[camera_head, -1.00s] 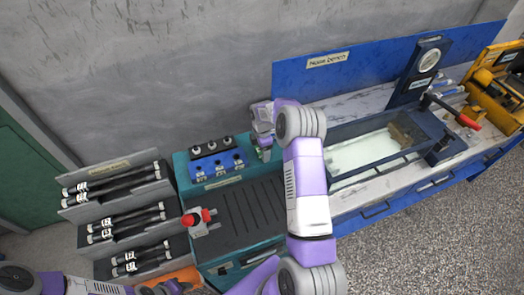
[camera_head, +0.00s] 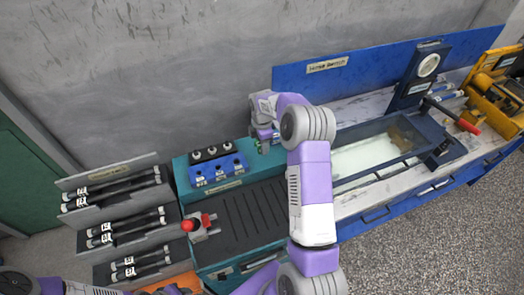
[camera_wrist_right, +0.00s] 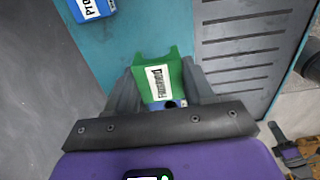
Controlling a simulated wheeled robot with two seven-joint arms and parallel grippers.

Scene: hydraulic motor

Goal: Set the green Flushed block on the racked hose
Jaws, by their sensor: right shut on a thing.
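The green block (camera_wrist_right: 160,78) fills the middle of the right wrist view, its white label reading roughly "Flushed". My right gripper (camera_wrist_right: 165,95) is shut on it, one finger on each side. In the head view the right gripper (camera_head: 265,140) is over the back of the teal bench, right of the blue block unit; the block is mostly hidden there. Several black hoses with white labels, such as the upper one (camera_head: 115,188), lie on the stepped grey rack (camera_head: 105,176) at the left. My left arm runs along the bottom edge; its jaws cannot be made out.
The blue block unit (camera_head: 218,172) with dark knobs stands on the teal bench (camera_head: 182,178), between gripper and rack. A red-knobbed valve (camera_head: 190,225) sits at the bench's left front. A glass-sided tank (camera_head: 375,150) and yellow machine (camera_head: 495,85) stand to the right.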

